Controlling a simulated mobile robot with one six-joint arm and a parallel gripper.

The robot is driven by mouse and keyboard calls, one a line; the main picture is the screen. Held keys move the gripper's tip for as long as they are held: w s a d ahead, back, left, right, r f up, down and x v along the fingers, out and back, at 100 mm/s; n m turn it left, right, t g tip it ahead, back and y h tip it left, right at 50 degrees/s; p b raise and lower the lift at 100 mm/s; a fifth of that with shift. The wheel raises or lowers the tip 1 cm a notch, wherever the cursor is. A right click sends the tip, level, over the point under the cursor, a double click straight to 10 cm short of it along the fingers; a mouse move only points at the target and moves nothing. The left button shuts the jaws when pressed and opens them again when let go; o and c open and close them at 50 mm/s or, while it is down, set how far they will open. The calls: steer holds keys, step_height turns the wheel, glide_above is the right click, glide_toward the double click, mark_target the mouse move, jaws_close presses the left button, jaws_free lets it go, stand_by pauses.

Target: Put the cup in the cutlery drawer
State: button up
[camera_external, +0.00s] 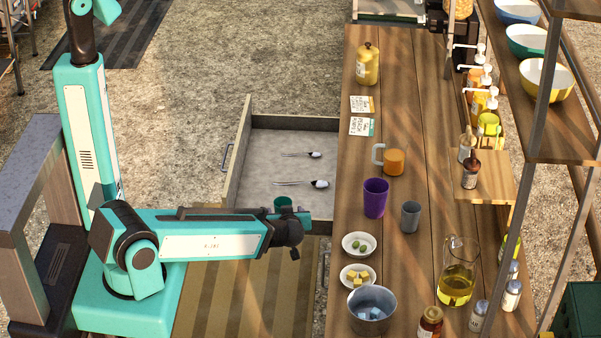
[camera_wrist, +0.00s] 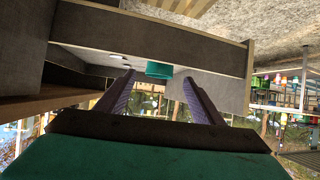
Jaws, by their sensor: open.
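The cutlery drawer (camera_external: 241,165) is pulled out to the left of the wooden counter. A teal-green cup (camera_external: 283,202) shows over the drawer's near part and appears to be inside it. Its lower part is hidden behind my arm. In the wrist view the cup (camera_wrist: 159,70) is seen past a dark drawer panel, in line with the gap between my fingers. My gripper (camera_external: 290,232) is at the drawer's near side. In the wrist view its fingers (camera_wrist: 162,90) are apart with nothing held between them; I cannot tell whether they touch the cup.
Two spoons (camera_external: 316,184) lie in the drawer. The counter (camera_external: 345,215) holds an orange mug (camera_external: 393,162), a purple tumbler (camera_external: 375,198), a grey tumbler (camera_external: 410,217), two small bowls (camera_external: 358,244), a metal pot (camera_external: 370,310) and a glass jug (camera_external: 457,275). Shelving stands at right.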

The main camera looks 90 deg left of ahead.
steer(key=shift+p+v, duration=1.65)
steer(key=shift+p, duration=0.15)
steer(key=w+d+f+m+h, duration=0.1)
steer(key=d+f+m+h, duration=0.35)
steer(key=d, duration=0.75)
steer(key=w+d+f+m+h, duration=0.15)
steer(key=d+f+m, duration=0.35)
steer(key=d+f, duration=0.6)
steer(key=s+d+f+m+g+h, duration=0.1)
steer(key=s+d+m+h, duration=0.1)
steer(key=d, duration=0.7)
steer(key=s+d+f+m+g+h, duration=0.1)
steer(key=s+d+f+m+h, duration=0.1)
steer(key=d+m, duration=0.3)
steer(key=s+d+f+m+g+h, duration=0.1)
steer(key=s+d+f+m+h, duration=0.1)
steer(key=d, duration=1)
steer(key=shift+s+d+m, duration=0.4)
steer(key=shift+s+m, duration=0.35)
steer(key=shift+s, duration=0.45)
